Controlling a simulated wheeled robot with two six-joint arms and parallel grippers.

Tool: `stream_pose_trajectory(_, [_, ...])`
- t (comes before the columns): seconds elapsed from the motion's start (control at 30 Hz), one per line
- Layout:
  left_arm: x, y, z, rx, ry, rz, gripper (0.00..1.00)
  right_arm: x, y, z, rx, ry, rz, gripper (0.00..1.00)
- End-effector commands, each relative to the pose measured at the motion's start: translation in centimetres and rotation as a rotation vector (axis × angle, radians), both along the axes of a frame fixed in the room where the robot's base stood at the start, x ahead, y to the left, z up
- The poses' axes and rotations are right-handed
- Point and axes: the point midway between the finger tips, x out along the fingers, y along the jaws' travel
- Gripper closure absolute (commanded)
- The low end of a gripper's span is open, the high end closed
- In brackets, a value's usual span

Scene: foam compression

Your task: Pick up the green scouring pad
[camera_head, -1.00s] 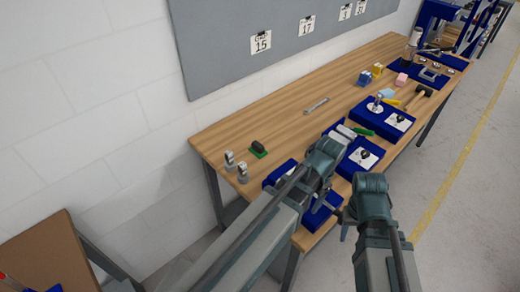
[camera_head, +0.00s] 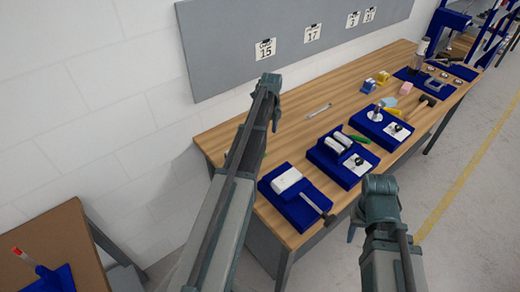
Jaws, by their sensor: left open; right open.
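The green scouring pad is not clearly visible now. The spot near the left part of the wooden table (camera_head: 335,85) where it lay a second ago is covered by my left arm. My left gripper (camera_head: 275,124) points down over the table, partly hidden behind its own wrist. It is open, and nothing shows between its fingers. My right gripper (camera_head: 352,232) is open and low at the table's front edge, largely hidden by its wrist, away from the pad's spot.
More blue trays stand along the front edge to the right. A wrench (camera_head: 319,110) lies behind them. A grey board (camera_head: 225,60) hangs on the wall.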

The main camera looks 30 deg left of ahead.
Motion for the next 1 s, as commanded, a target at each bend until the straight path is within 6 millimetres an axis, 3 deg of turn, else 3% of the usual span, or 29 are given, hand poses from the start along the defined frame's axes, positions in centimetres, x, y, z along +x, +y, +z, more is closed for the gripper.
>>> stream_pose_trajectory(0.03, [1.0,2.3,0.6,-0.003,-0.002,-0.048,0.28,0.0,0.0,0.6,0.0,0.0,0.0,0.5])
stream_pose_trajectory(0.1, [1.4,4.3,0.8,-0.006,-0.005,-0.115,0.28,0.0,0.0,0.8,0.0,0.0,-0.001,0.5])
stream_pose_trajectory(0.27, [1.7,6.7,1.0,-0.009,-0.009,-0.199,0.28,0.0,0.0,1.0,0.0,0.0,-0.001,0.5])
stream_pose_trajectory(0.57, [1.6,6.9,0.3,-0.01,-0.01,-0.214,0.28,0.0,0.0,0.3,0.0,0.0,0.0,0.5])
stream_pose_trajectory(1.0, [1.6,6.8,-5.5,-0.009,-0.009,-0.213,0.28,0.0,0.0,-5.5,-0.001,0.001,0.008,0.5])
